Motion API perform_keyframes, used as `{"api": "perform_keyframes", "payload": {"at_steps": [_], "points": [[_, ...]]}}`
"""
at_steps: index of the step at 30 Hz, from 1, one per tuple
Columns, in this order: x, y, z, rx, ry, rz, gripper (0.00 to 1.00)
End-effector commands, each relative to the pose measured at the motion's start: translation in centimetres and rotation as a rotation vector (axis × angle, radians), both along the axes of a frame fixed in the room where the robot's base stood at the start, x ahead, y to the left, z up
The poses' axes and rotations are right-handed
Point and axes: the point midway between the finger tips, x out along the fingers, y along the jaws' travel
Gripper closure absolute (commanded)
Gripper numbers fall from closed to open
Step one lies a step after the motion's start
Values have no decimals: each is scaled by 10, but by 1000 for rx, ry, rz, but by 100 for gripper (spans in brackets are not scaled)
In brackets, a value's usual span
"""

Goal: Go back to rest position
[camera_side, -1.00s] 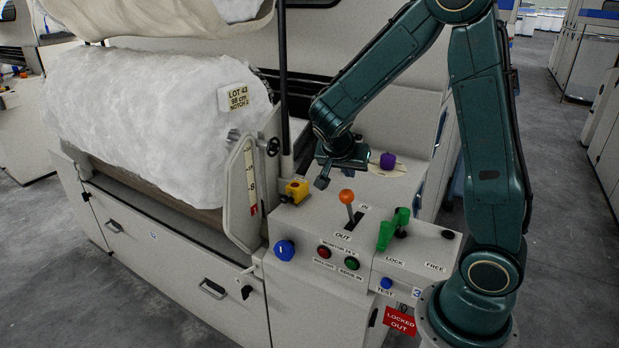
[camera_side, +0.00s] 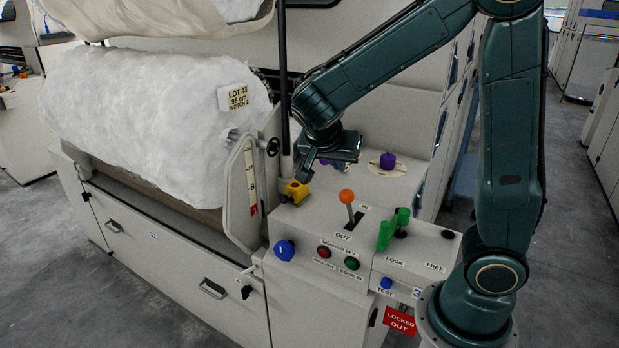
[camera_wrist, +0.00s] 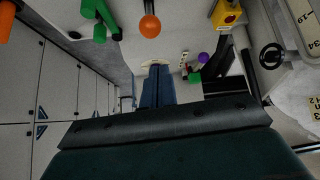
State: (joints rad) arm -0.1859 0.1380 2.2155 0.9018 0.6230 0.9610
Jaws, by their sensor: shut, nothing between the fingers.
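My gripper (camera_side: 306,170) is shut and empty. In the side view it hangs in the air over the back of the control panel, its small dark fingers pointing down and left, close above a yellow switch block (camera_side: 297,192) in the picture. I cannot tell the exact gap. In the wrist view the yellow block (camera_wrist: 228,14) shows at the top right.
The panel has an orange-knobbed lever (camera_side: 347,197), green lock handles (camera_side: 393,230), a purple knob (camera_side: 388,160) and a blue knob (camera_side: 284,250). A large white fibre roll (camera_side: 150,125) lies left, beside a notched scale plate (camera_side: 243,195). A red tag (camera_side: 400,321) hangs near my base.

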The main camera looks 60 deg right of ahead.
Motion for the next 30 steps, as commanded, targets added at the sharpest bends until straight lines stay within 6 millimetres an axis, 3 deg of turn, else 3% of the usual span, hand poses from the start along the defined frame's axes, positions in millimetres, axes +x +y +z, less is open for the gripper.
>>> {"api": "perform_keyframes", "payload": {"at_steps": [20, 30], "points": [[-2, 7, 5, 10, 3, 12, 100], [-21, 20, 18, 129, 44, 201, 100]]}}
